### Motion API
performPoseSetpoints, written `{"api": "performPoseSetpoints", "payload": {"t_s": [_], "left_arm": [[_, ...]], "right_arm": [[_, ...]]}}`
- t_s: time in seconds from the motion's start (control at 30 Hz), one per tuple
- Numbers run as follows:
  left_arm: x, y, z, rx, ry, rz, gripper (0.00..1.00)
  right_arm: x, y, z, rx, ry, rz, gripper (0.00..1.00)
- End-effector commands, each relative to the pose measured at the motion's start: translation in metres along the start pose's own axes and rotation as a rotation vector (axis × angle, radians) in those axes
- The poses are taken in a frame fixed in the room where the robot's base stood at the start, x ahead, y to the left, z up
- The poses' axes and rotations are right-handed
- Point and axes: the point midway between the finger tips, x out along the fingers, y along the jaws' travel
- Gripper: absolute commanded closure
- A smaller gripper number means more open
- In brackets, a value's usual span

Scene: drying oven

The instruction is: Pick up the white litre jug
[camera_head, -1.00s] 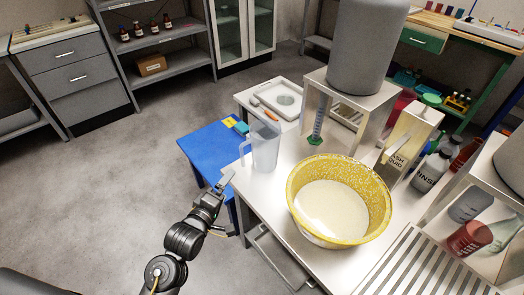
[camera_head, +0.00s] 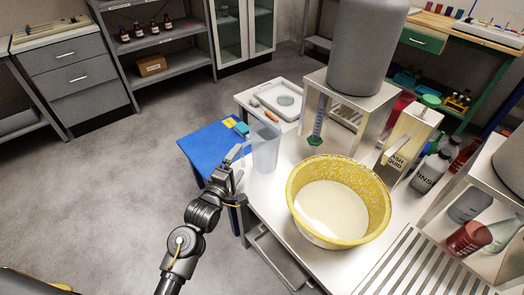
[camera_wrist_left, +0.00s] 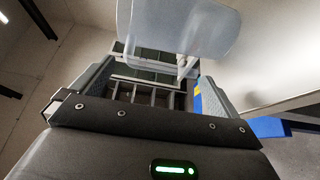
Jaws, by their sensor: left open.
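The white litre jug (camera_head: 266,148) is translucent and stands upright at the left edge of the steel table, its handle on the left side. It also shows at the top of the left wrist view (camera_wrist_left: 180,28), with its pale handle reaching down between or just beyond the fingers. My left gripper (camera_head: 236,164) is at the jug's handle side, just below and left of it. In the left wrist view its two fingers (camera_wrist_left: 155,88) are spread wide. Whether a finger touches the handle I cannot tell. My right gripper is not in view.
A yellow basin (camera_head: 377,190) of pale contents stands right of the jug. A blue stand (camera_head: 200,148) is behind the left gripper. A green-based measuring cylinder (camera_head: 318,122), a white tray (camera_head: 262,90) and a raised stand with a grey drum (camera_head: 365,45) are behind. Free floor lies left.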

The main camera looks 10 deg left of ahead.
Motion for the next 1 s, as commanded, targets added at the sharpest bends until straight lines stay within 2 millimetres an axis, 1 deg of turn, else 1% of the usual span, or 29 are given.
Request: {"api": "performPoseSetpoints", "payload": {"t_s": [0.07, 0.2, 0.33, 0.43, 0.63, 0.67, 0.8, 0.9, 1.0], "left_arm": [[0.008, 0.001, -0.001, 0.000, 0.000, 0.001, 0.00], [0.030, 0.000, -0.002, 0.001, -0.001, 0.001, 0.00], [0.045, -0.001, -0.002, 0.000, 0.000, 0.000, 0.00], [0.050, -0.002, -0.002, 0.000, 0.000, 0.000, 0.00], [0.050, -0.002, -0.002, 0.000, 0.000, 0.000, 0.00], [0.050, -0.002, -0.002, 0.000, 0.000, 0.000, 0.03], [0.050, -0.002, -0.002, 0.000, 0.000, 0.000, 0.21], [0.050, -0.001, -0.002, 0.000, 0.000, 0.001, 0.32], [0.050, -0.001, -0.002, 0.000, 0.000, 0.001, 0.32]], "right_arm": [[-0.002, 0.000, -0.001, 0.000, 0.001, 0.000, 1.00], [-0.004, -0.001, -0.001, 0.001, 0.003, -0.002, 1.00], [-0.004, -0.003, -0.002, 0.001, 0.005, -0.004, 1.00], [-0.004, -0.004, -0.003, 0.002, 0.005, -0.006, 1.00], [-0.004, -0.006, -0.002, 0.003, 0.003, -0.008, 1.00], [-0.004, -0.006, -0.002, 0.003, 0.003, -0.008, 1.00], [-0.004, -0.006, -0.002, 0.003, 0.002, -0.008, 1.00], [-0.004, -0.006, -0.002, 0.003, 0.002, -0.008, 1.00], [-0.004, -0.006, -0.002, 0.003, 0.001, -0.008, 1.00]]}}
